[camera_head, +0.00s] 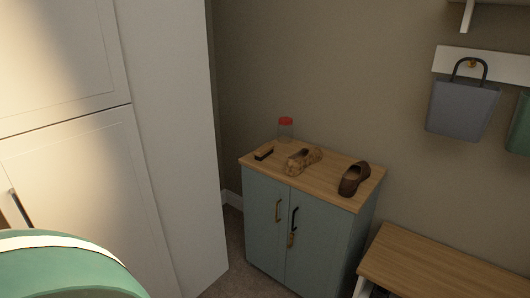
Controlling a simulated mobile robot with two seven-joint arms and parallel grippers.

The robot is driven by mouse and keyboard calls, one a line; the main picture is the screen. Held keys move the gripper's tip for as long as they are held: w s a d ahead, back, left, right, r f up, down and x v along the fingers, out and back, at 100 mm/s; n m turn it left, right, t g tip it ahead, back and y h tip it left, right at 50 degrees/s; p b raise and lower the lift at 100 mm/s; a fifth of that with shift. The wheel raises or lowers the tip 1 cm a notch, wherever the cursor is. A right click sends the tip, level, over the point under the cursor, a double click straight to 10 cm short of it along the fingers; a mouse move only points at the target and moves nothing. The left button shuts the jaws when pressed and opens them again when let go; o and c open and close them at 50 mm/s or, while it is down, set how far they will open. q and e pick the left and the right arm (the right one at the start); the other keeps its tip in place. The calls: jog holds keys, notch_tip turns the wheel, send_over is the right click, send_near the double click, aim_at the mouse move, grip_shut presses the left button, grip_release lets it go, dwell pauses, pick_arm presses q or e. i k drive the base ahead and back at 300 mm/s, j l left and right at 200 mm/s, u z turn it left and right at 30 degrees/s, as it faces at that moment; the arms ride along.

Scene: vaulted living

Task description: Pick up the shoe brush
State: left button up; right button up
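The shoe brush (264,152) looks like a small dark block with a lighter top. It lies near the left edge of the wooden top (318,193) of a blue-grey cabinet (265,232). A tan patterned shoe (303,160) is just right of it, and a dark brown shoe (353,179) stands farther right. A clear jar with a red lid (286,128) stands behind the brush. Neither of my grippers is in view.
A tall white cupboard (165,150) fills the left side. A wooden bench (430,265) stands at lower right. A grey bag (463,106) and a green bag (520,125) hang on the wall. A rounded green thing (65,272) with a white band covers the lower left corner.

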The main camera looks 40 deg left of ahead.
aim_at(264, 151)
jog(key=i+j, duration=1.05)
